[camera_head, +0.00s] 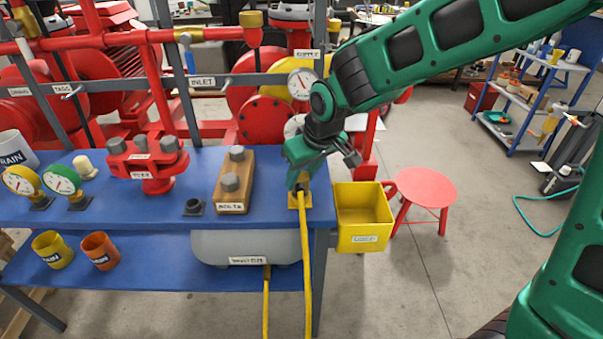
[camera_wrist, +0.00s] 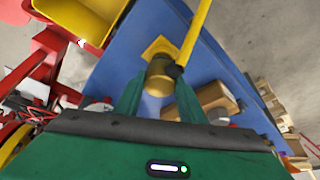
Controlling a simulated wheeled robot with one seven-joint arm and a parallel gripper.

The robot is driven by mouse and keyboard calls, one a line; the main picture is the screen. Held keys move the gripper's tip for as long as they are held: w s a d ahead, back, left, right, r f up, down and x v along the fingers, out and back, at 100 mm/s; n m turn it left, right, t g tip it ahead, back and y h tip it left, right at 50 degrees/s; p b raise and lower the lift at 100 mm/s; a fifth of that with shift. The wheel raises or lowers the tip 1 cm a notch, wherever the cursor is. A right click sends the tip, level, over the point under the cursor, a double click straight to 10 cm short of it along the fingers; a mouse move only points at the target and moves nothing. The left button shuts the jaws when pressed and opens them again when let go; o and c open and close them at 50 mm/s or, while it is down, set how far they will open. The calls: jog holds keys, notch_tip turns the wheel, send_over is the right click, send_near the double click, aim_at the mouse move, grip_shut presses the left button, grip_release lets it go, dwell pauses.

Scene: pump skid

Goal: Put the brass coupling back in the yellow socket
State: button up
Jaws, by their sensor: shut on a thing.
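The yellow socket (camera_head: 293,203) is a small square base at the right end of the blue bench top. It also shows in the wrist view (camera_wrist: 152,48), just beyond the fingers. The brass coupling (camera_wrist: 159,78) is a short, round, gold-coloured piece between my fingers, with a dark part at its side where the yellow hose (camera_wrist: 195,35) meets it. My gripper (camera_head: 299,182) points down right over the socket and is shut on the coupling; it also shows in the wrist view (camera_wrist: 158,88). The fingers hide most of the coupling in the head view. I cannot tell whether it is seated.
A wooden block with bolts (camera_head: 236,180) and a small dark fitting (camera_head: 193,207) stand left of the socket. A yellow bin (camera_head: 363,218) hangs at the bench's right end, near a red stool (camera_head: 425,187). The hose (camera_head: 306,260) drops over the front edge.

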jog(key=shift+f, duration=1)
dwell(0.3)
jog(key=o, duration=1.2)
jog(key=v, duration=1)
jog(key=shift+d+r, duration=0.1)
jog(key=shift+r, duration=0.25)
